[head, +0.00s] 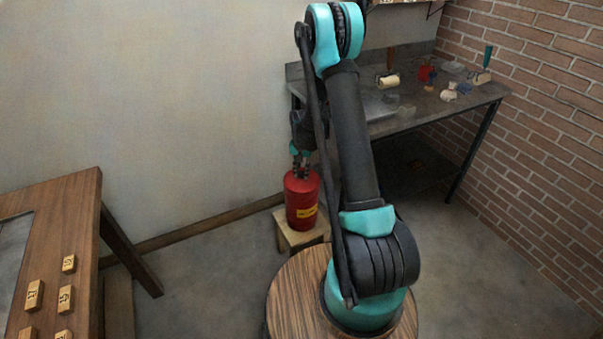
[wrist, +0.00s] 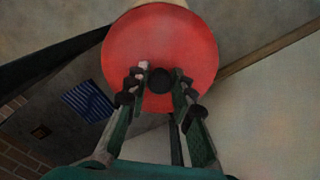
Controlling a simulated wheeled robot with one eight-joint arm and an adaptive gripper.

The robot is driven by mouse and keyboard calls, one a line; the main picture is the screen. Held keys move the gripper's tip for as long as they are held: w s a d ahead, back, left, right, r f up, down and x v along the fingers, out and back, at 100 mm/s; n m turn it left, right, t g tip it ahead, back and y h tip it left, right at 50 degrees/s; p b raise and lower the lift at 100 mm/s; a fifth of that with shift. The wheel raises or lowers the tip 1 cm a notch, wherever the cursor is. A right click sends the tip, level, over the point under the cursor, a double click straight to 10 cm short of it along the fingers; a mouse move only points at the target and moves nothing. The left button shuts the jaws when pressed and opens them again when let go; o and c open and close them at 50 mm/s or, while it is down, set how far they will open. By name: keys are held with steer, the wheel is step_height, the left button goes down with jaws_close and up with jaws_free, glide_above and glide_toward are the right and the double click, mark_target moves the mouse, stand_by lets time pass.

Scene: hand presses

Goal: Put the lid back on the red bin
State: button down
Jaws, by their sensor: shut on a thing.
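The red bin (head: 302,210) stands upright on a small wooden stool and bears a yellow label. A red round lid (wrist: 160,40) with a dark knob (wrist: 159,80) fills the upper middle of the wrist view. My gripper (head: 300,170) points down right over the top of the bin. In the wrist view my gripper (wrist: 158,84) has its fingers on both sides of the knob, shut on it. The lid is at the bin's top, but I cannot tell whether it is seated or slightly raised.
The small stool (head: 290,238) stands by the wall. A table with several lettered wooden blocks (head: 66,298) is at the left. A metal workbench (head: 415,122) with tools and small things is at the back right. The floor at the right (head: 480,270) is free.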

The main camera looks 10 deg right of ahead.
steer(key=c, duration=1.2)
jaws_free()
steer(key=o, duration=0.5)
steer(key=shift+c, duration=0.2)
steer(key=shift+r, duration=3.5)
